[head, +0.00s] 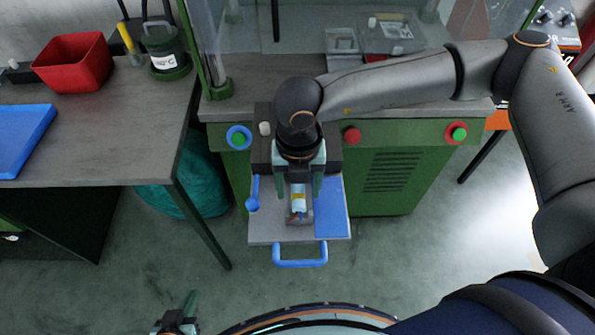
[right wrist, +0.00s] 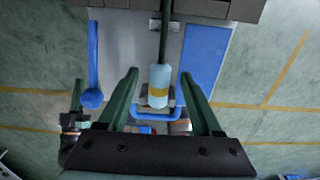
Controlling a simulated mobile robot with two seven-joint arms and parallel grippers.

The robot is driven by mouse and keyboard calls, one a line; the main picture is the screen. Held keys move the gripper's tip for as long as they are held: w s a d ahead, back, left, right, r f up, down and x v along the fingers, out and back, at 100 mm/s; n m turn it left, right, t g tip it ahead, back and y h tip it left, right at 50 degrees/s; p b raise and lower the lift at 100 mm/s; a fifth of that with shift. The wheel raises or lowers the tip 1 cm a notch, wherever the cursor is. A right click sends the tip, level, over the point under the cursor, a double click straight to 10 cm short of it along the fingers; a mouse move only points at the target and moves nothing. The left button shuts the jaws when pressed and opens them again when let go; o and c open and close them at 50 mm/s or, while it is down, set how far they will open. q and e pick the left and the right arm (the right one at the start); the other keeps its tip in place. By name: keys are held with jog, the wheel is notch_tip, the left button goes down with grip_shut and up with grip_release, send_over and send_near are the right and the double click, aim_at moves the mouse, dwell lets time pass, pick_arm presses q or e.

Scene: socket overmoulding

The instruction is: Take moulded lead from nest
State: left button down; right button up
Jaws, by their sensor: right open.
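The moulded lead shows in the right wrist view as a pale blue body with a yellow band (right wrist: 159,88) and a dark cable running up from it. In the head view it is a small white and yellow piece (head: 299,202) at the grey nest (head: 293,217) on the pull-out slide (head: 264,229). My right gripper (head: 299,190) is above the slide, its open fingers (right wrist: 159,76) on either side of the lead and apart from it in the wrist view. The lead's far end is hidden by my wrist. My left gripper (head: 186,310) is low at the left, far from the slide; its opening is unclear.
The slide has a blue front handle (head: 300,262), a blue knob lever (head: 252,204) at left and a blue pad (head: 331,208) at right. The green machine (head: 390,180) stands behind. A workbench (head: 100,130) with a red bin (head: 74,63) is at left. Floor in front is clear.

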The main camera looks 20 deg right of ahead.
jog(key=shift+c, duration=0.4)
grip_shut()
jog(key=shift+r, duration=0.1)
